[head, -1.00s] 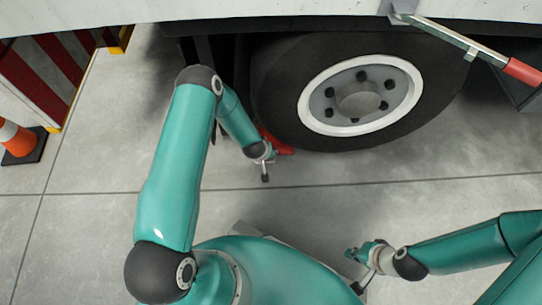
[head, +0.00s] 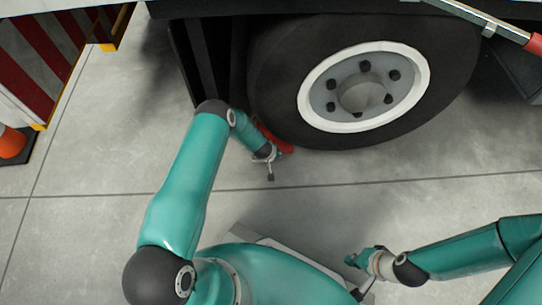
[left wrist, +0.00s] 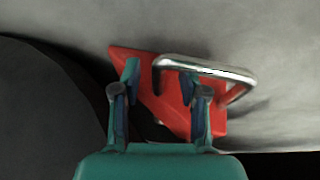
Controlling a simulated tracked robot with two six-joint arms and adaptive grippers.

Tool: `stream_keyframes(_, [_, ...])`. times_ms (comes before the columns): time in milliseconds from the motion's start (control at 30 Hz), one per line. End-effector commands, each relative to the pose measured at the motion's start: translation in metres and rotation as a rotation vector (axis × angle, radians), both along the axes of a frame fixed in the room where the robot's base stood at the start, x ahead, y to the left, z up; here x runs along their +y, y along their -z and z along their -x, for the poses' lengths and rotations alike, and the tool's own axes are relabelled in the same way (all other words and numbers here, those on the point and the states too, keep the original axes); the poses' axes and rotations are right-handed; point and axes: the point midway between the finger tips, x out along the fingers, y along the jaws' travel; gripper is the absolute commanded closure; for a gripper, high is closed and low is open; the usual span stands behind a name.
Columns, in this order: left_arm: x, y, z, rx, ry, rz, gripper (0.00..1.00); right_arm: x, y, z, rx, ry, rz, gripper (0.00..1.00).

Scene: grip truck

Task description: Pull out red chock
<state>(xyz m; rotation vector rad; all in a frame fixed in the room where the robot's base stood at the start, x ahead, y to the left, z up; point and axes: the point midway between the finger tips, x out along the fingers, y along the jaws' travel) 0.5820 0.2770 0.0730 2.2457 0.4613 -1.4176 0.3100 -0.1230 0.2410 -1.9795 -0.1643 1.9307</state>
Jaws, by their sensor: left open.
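The red chock (head: 286,149) lies on the floor against the lower left of the truck's tyre (head: 270,105). In the left wrist view the chock (left wrist: 172,100) shows as a red wedge with a bent metal handle (left wrist: 215,68). My left gripper (head: 270,165) is at the chock, partly covering it in the head view. In the left wrist view its two fingers (left wrist: 162,98) are apart, with red chock body visible between and beyond them; the handle passes near the right fingertip. Whether they touch the chock is unclear. My right gripper (head: 360,273) is empty over bare floor, its fingers apart.
The truck's underside and a dark flap (head: 195,60) are close above and left of the chock. A lever with a red grip (head: 533,43) is at the upper right. A striped barrier (head: 40,45) and an orange cone (head: 12,145) stand left. The floor in front is clear.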

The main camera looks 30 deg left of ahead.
Motion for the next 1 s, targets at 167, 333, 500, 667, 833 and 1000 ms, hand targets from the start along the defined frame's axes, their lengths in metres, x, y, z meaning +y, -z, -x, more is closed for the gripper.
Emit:
stream_keyframes(167, [-0.0002,0.0000,0.0000,0.001,0.000,0.000,0.57,0.0000,-0.0002,0.0000,0.000,0.000,0.000,1.00])
stream_keyframes(333, [-0.0002,0.0000,0.0001,0.001,0.000,0.000,0.73,0.0000,-0.0002,-0.0001,0.000,0.000,0.000,1.00])
stream_keyframes(500, [-0.0001,0.0000,0.0002,0.001,-0.001,0.001,1.00,0.0000,-0.0002,-0.0001,0.000,0.000,0.000,1.00])
stream_keyframes(667, [0.0001,0.0000,0.0003,0.000,-0.002,0.000,1.00,0.0000,-0.0002,-0.0001,0.000,0.000,0.000,1.00])
stream_keyframes(833, [0.0005,0.0001,0.0004,0.000,-0.003,0.000,1.00,0.0000,-0.0002,-0.0001,0.000,0.000,0.000,1.00])
stream_keyframes(1000, [0.0000,0.0002,0.0008,0.001,-0.004,0.001,1.00,0.0000,-0.0002,-0.0001,0.000,0.000,0.000,1.00])
